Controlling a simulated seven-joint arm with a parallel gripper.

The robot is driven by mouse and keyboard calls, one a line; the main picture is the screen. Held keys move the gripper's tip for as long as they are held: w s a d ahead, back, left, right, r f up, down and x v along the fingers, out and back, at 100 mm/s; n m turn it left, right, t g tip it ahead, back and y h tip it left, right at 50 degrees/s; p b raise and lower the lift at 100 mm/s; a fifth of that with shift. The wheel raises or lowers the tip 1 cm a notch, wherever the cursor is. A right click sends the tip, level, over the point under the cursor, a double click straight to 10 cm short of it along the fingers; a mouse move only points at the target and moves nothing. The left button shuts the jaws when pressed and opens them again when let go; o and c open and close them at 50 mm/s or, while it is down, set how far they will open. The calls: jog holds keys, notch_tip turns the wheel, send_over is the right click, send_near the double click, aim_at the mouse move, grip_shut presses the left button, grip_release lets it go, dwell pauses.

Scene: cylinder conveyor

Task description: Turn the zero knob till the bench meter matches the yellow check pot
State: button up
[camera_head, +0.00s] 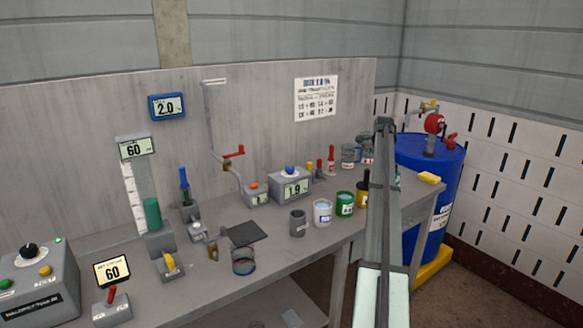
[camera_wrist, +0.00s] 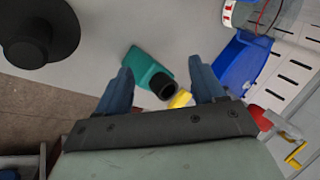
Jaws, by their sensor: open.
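The bench meter (camera_head: 291,188) is a grey box reading 1.9, with a blue knob (camera_head: 290,170) on top. I cannot read a label on the knob. The yellow check pot (camera_head: 362,195) stands to its right near the bench's front edge, partly hidden behind my arm. My gripper (camera_wrist: 162,85) is open in the wrist view. A teal item with a dark round end (camera_wrist: 148,70) shows between the fingers, and I see no grip on it. The fingers cannot be made out clearly in the head view.
Grey, blue-labelled and green pots (camera_head: 345,204) line the bench front. A blue wall display (camera_head: 168,107) reads 2.0. A blue drum (camera_head: 436,180) stands beyond the bench's right end, near a yellow block (camera_head: 430,178). A large black round thing (camera_wrist: 38,38) shows in the wrist view.

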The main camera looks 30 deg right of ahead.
jog(key=w+a+r+m+y, duration=0.1)
jog(key=w+a+r+y, duration=0.25)
jog(key=w+a, duration=0.7)
jog(key=g+y, duration=0.1)
jog(key=y, duration=0.4)
send_near(291, 167)
jog(key=shift+m+h, duration=0.25)
jog(key=shift+m, duration=0.15)
jog(key=x, duration=0.9)
jog(key=shift+a, duration=0.35)
jog(key=c, duration=1.1)
